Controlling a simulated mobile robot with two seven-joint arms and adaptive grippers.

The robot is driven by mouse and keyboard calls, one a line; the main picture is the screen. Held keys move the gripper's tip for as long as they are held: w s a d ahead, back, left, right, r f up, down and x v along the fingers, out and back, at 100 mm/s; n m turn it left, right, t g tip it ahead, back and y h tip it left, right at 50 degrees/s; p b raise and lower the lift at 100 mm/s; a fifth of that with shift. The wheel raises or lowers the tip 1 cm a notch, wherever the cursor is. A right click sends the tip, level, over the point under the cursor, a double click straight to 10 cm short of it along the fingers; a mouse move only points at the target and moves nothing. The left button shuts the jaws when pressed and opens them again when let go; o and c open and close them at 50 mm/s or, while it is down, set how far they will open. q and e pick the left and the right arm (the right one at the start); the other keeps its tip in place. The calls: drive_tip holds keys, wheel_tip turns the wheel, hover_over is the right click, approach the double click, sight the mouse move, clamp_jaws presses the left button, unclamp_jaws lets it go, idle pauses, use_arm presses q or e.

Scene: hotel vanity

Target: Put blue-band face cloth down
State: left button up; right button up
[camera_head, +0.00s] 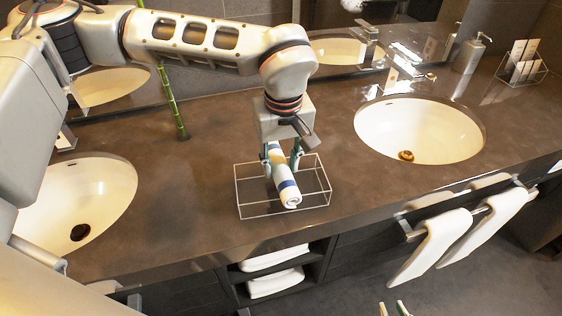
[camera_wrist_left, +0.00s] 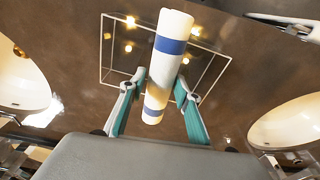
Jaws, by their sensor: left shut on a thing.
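The blue-band face cloth (camera_head: 284,176) is a white roll with blue bands, and a small yellowish patch shows on it in the head view. My left gripper (camera_head: 282,156) is shut on it from above, with one finger on each side. The roll is tilted, its free end toward the front of the clear-walled wire tray (camera_head: 257,213). I cannot tell whether it touches the tray floor. In the left wrist view, the cloth (camera_wrist_left: 172,48) stands out between the teal-padded fingers (camera_wrist_left: 158,88), over the tray (camera_wrist_left: 103,55). My right gripper (camera_head: 393,309) shows only its parted fingertips at the bottom edge.
White basins lie at left (camera_head: 95,195) and right (camera_head: 420,128) on the brown counter (camera_head: 190,220). A green bamboo stalk (camera_head: 172,105) stands behind. A soap dispenser (camera_head: 469,55) and wire holder (camera_head: 522,68) stand at back right. Towels (camera_head: 432,245) hang in front.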

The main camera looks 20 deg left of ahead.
sight(282, 167)
use_arm(q)
drive_tip(key=shift+f, duration=0.1)
drive_tip(key=shift+f, duration=0.1)
drive_tip(key=o, duration=1)
drive_tip(key=r, duration=0.8)
drive_tip(key=s+r, duration=0.1)
drive_tip(key=r, duration=0.3)
drive_tip(key=shift+s+d+r, duration=0.1)
drive_tip(key=shift+d+r, duration=0.15)
drive_tip(key=shift+d, duration=0.05)
